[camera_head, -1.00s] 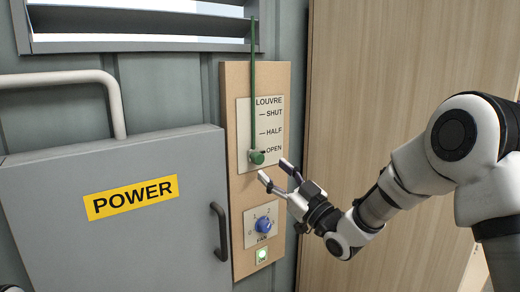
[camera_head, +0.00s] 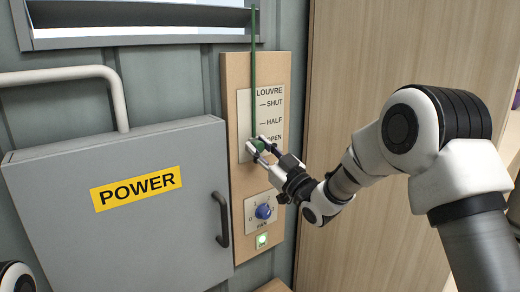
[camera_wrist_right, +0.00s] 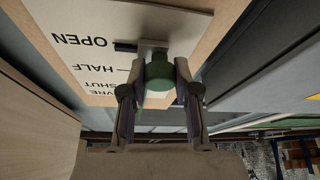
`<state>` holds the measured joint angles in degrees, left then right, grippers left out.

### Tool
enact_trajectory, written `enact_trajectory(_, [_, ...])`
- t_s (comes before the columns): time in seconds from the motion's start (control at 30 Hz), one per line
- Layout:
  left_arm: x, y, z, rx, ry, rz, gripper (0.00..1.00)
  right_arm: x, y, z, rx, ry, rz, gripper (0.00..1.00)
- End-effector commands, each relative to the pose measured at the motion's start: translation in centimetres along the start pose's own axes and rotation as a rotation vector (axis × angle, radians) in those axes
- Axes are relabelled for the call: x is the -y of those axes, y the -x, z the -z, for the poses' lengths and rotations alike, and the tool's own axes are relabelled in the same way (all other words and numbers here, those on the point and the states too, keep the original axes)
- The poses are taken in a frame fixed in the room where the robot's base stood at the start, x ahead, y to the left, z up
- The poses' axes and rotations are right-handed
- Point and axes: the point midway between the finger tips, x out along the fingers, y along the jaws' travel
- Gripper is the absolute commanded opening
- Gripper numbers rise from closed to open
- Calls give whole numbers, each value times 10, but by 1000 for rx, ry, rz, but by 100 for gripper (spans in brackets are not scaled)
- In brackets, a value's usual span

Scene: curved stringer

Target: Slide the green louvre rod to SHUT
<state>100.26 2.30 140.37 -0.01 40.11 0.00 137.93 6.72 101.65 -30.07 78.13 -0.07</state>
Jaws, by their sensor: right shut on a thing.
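The green louvre rod (camera_head: 253,75) runs down the wooden panel to a green knob (camera_head: 257,145) at its lower end. The knob sits beside the OPEN mark on the white LOUVRE scale (camera_head: 270,112), below the HALF and SHUT marks. My right gripper (camera_head: 264,147) is shut on the green knob. In the right wrist view the knob (camera_wrist_right: 159,78) lies between the two fingers of that gripper (camera_wrist_right: 159,95). Only a white-and-black part of my left arm shows at the lower left corner of the head view; its gripper is out of view.
A grey POWER box (camera_head: 120,200) with a dark handle (camera_head: 220,219) stands left of the panel. A blue FAN knob (camera_head: 263,211) and a lit green button (camera_head: 262,240) sit below the rod. The louvre opening (camera_head: 140,20) is above. A wooden surface (camera_head: 350,90) stands to the right.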

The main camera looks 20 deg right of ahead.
Motion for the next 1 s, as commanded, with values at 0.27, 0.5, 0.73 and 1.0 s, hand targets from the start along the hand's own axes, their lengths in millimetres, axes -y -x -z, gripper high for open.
enact_trajectory(0.27, [0, 4, 0, 0, 0, 0, 0, -14, -24, 57, -4, 5, 1, 0])
enact_trajectory(0.5, [0, 7, 0, 0, 0, 0, 0, -22, -38, 90, 0, 2, 0, 0])
enact_trajectory(0.73, [0, 7, 0, 0, 0, 0, 0, -24, -39, 94, -5, 3, -2, 0])
enact_trajectory(1.0, [0, 7, 0, 0, 0, 0, 0, -24, -39, 94, -5, 3, -1, 56])
